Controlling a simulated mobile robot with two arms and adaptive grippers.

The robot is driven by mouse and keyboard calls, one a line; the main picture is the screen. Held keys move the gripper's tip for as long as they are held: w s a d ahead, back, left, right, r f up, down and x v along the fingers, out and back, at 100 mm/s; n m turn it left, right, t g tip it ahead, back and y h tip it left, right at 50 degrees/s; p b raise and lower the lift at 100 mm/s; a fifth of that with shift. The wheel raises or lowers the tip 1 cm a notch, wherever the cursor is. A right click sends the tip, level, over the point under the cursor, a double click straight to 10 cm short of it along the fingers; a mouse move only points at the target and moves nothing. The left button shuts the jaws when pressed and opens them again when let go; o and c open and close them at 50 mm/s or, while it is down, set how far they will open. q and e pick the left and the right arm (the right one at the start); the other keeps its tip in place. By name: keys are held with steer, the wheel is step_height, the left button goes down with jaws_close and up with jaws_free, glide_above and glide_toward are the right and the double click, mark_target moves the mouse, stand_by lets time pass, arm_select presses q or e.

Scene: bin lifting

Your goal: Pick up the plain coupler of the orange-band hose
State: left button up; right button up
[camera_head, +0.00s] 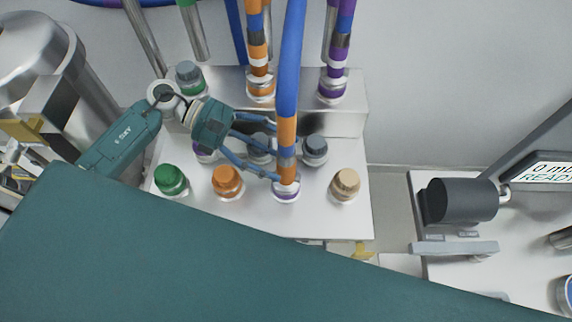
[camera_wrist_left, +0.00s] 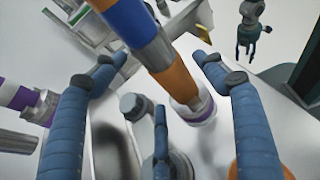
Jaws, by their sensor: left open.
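The blue hose with an orange band (camera_head: 287,133) hangs down at the middle of the metal block. Its coupler (camera_head: 286,190), pale with a purple ring, sits at the block's front row. In the left wrist view the orange band (camera_wrist_left: 176,84) and coupler (camera_wrist_left: 197,106) show between the fingers. My left gripper (camera_head: 275,150) is open, with blue fingers around or beside the lower hose; I cannot tell whether they touch it. What looks like my right gripper (camera_wrist_left: 246,42) is small at the top right of the left wrist view, its jaw state unclear.
The stepped metal block (camera_head: 325,222) carries several capped ports, including green (camera_head: 171,180), orange (camera_head: 227,181) and tan (camera_head: 346,184). An orange hose (camera_head: 258,62) and a purple hose (camera_head: 338,58) stand behind.

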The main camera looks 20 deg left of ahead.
mark_target(289, 146)
arm_select(q)
steer(key=shift+s+d+f+p, duration=0.1)
steer(key=shift+d+p, duration=0.2)
steer(key=shift+d, duration=0.3)
steer(key=shift+s+d+f+p, duration=0.1)
steer(key=shift+d+p, duration=0.15)
steer(key=shift+d, duration=0.3)
steer(key=shift+d+f, duration=0.2)
steer(key=shift+d, duration=0.05)
steer(key=shift+w+f, duration=0.1)
steer(key=shift+f, duration=0.05)
steer(key=shift+c, duration=0.5)
steer(key=c, duration=1.4)
steer(key=shift+r, duration=0.35)
step_height(289, 146, up, 8)
steer(key=b, duration=0.3)
steer(key=shift+r+b, duration=0.2)
steer(key=shift+b, duration=0.1)
steer(key=shift+r, duration=0.55)
arm_select(e)
steer(key=shift+s+a+f, duration=0.1)
steer(key=shift+s+f, duration=0.3)
steer(key=shift+f, duration=0.55)
